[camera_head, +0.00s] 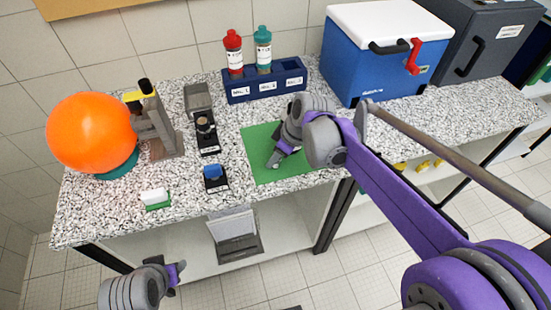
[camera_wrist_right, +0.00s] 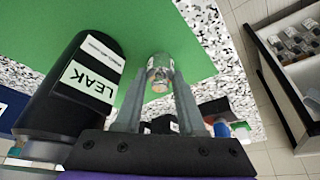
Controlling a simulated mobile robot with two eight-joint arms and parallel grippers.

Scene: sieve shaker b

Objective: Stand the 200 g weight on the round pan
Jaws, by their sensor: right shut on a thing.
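A small silver cylinder (camera_wrist_right: 160,72), which looks like the 200 g weight, is between the fingertips of my right gripper (camera_wrist_right: 157,84) in the wrist view. My right gripper also shows in the head view (camera_head: 275,162), over the green mat (camera_head: 262,172); the weight cannot be made out there. A dark instrument with a small round top, seemingly the round pan (camera_head: 205,123), stands left of the mat, apart from the gripper. My left gripper (camera_head: 180,272) is low in front of the table; its jaw opening is unclear.
A black object labelled LEAK (camera_wrist_right: 75,85) is close beside my right gripper. A blue rack (camera_head: 264,88) with two bottles stands behind the mat. A cool box (camera_head: 375,60), an orange ball (camera_head: 90,133) and a blue-topped block (camera_head: 214,178) also occupy the table.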

